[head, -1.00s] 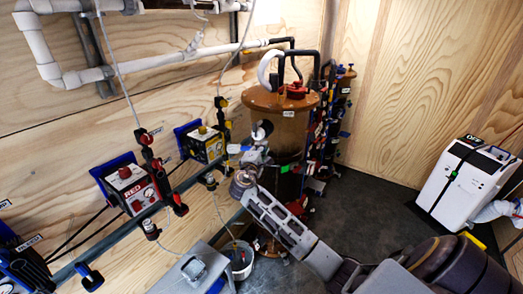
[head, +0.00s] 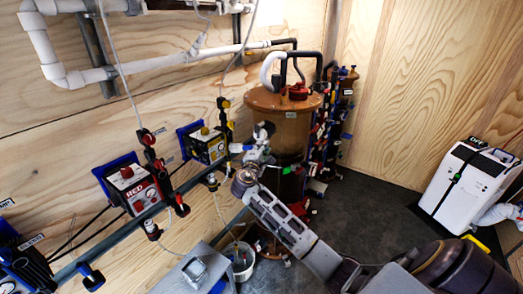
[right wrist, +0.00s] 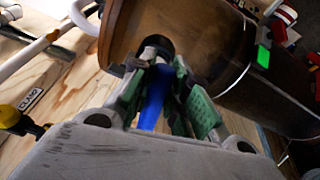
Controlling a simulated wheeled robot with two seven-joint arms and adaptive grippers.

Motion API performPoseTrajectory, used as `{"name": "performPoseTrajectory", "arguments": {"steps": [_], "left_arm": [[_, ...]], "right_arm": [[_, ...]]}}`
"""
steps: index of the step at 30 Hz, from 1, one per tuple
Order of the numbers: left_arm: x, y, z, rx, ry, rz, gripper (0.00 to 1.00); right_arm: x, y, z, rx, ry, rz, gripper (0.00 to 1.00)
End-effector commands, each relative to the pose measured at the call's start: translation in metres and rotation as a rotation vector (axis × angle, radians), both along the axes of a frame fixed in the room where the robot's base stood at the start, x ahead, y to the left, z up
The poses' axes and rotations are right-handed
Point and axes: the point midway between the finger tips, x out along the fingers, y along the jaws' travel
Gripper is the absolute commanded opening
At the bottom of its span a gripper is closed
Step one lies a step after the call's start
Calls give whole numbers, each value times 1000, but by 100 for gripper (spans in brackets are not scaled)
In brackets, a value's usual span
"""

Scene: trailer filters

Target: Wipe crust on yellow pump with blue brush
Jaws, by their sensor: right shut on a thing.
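My right gripper (head: 257,146) is to the right of the pump, in front of the brown tank, and apart from the pump. In the right wrist view its green-padded fingers (right wrist: 165,92) are shut on the blue brush (right wrist: 153,100). The fingers partly hide the brush, and its dark end points toward the tank. My left gripper is not in view.
The brown tank (head: 268,104) stands close behind my right gripper. The red pump (head: 133,188) is left of the yellow one. A white bucket (head: 241,264) and a grey table (head: 186,274) are below. A white machine (head: 466,183) stands right; dark floor between is clear.

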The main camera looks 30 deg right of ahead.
Motion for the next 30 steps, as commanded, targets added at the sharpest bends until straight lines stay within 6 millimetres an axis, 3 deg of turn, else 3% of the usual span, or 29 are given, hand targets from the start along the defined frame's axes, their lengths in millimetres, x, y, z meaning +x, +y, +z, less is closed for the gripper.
{"name": "performPoseTrajectory", "arguments": {"steps": [16, 30], "left_arm": [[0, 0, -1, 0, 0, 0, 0], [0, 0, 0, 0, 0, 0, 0]], "right_arm": [[10, -27, 1, 0, -1, 0, 0], [12, -29, 1, 1, -1, 1, 0]]}}
